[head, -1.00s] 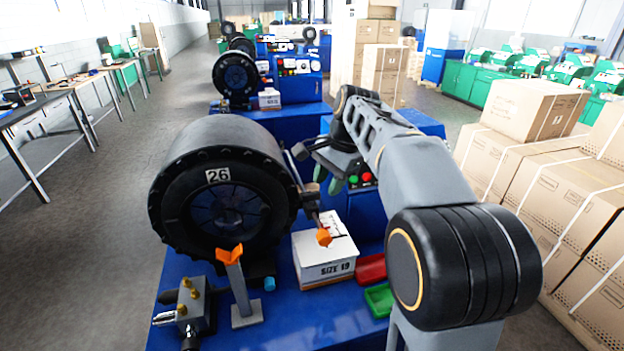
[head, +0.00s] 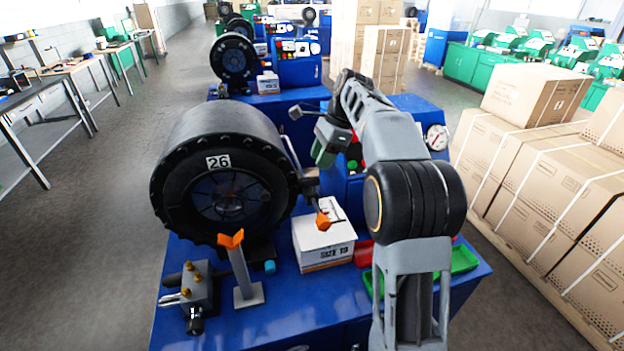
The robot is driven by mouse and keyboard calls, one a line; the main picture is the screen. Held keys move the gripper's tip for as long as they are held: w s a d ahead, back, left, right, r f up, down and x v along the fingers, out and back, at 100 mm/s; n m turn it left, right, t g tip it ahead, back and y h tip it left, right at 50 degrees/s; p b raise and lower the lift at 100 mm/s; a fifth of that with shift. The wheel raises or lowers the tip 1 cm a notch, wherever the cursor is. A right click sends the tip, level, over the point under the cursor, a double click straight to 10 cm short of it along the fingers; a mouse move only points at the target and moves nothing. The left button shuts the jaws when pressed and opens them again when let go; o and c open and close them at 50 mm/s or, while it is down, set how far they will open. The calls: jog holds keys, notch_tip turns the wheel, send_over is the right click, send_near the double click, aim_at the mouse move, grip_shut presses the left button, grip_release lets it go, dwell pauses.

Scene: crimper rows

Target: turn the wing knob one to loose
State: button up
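I cannot make out a part that is clearly wing knob one. The crimper (head: 205,165) is a large black ribbed drum marked 26, with a dark round opening at its front. A dark bracket and rod (head: 309,185) with an orange tip (head: 323,221) stand at its right side. My gripper (head: 322,150) is at the far end of my grey arm, right of the drum and above the bench. Greenish parts show at its end, and its fingers are small and partly hidden. I see nothing clearly held, and whether it touches anything cannot be told.
On the blue bench (head: 300,310) stand a white SIZE 19 box (head: 325,250), an orange-topped grey stand (head: 242,275), a metal block with brass fittings (head: 194,287) and a green tray (head: 464,259). Cartons (head: 540,170) are stacked right. Grey floor lies open at left.

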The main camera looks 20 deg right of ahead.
aim_at(311, 179)
jog(key=x, duration=0.6)
jog(key=shift+a+f, duration=0.15)
jog(key=shift+f, duration=0.1)
jog(key=shift+c, duration=0.4)
grip_shut()
